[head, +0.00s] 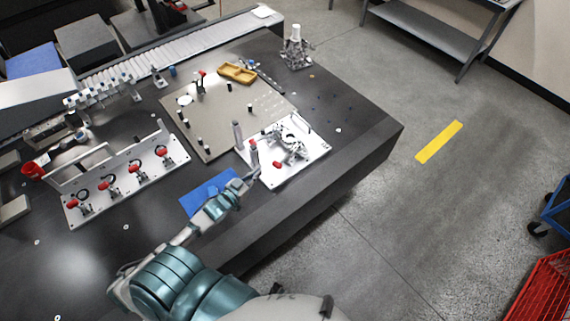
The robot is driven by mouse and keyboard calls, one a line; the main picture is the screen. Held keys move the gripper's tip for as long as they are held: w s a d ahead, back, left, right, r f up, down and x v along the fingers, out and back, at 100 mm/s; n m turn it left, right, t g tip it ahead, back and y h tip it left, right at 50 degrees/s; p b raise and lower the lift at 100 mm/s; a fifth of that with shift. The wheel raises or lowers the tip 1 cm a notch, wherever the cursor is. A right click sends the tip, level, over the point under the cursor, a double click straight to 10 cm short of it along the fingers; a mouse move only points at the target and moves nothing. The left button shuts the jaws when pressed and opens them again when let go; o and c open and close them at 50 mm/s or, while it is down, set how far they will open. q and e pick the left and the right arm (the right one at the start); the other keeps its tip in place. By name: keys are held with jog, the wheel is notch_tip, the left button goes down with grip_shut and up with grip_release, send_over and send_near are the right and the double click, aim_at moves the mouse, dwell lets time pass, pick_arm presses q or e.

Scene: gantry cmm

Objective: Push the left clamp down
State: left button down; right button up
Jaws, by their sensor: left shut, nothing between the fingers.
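A white fixture plate (312,157) lies on the dark table near its front edge and carries a grey metal part (292,142). A clamp with a raised red-tipped handle (253,145) stands at the plate's left side. A second red clamp handle (277,164) sits low near the plate's front. My left gripper (254,174) is shut and empty at the plate's front left corner, just below the raised handle. It looks close to the clamp, but I cannot tell whether they touch. My right gripper is out of view.
A blue mat (196,202) lies beneath my left wrist. A larger beige plate (220,122) with pegs and a yellow tray (237,73) are behind. Another white fixture (122,205) with several red clamps stands left. The table's front edge is close.

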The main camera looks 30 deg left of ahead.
pick_arm(q)
jog(key=w+d+f, duration=0.1)
jog(key=w+f, duration=0.5)
jog(key=w, duration=0.4)
jog(key=shift+w+d+b, duration=0.2)
jog(key=shift+d+b, duration=0.1)
jog(key=shift+b, duration=0.15)
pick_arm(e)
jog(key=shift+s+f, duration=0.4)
pick_arm(q)
jog(key=shift+d, duration=0.1)
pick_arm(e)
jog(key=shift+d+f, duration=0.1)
